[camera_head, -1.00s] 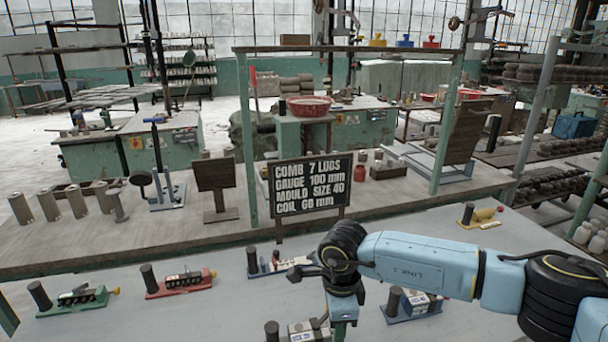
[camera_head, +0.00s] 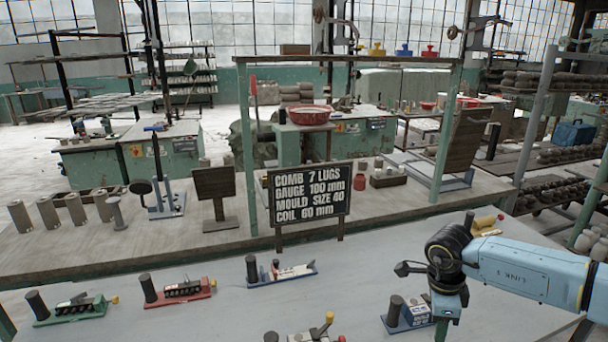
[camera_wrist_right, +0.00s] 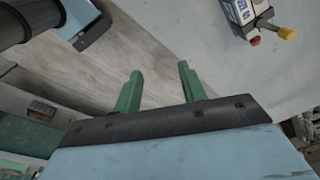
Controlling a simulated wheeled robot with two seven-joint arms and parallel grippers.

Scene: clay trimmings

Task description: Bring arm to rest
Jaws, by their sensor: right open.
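My right arm comes in from the right in the head view, light blue with black joints. Its wrist is bent down over the right part of the grey table (camera_head: 200,255). In the right wrist view my right gripper (camera_wrist_right: 160,88) shows two green fingers, apart, with nothing between them. In the head view its fingers are mostly cut off or hidden below the wrist, near a blue-based device (camera_head: 408,314). My left gripper is not in view.
Devices on the table include a green one (camera_head: 72,309), a red one (camera_head: 180,290), a blue one (camera_head: 282,272) and one at the front edge (camera_head: 312,336). A yellow one (camera_head: 487,222) lies behind my right arm. A black sign (camera_head: 310,193) stands at the back.

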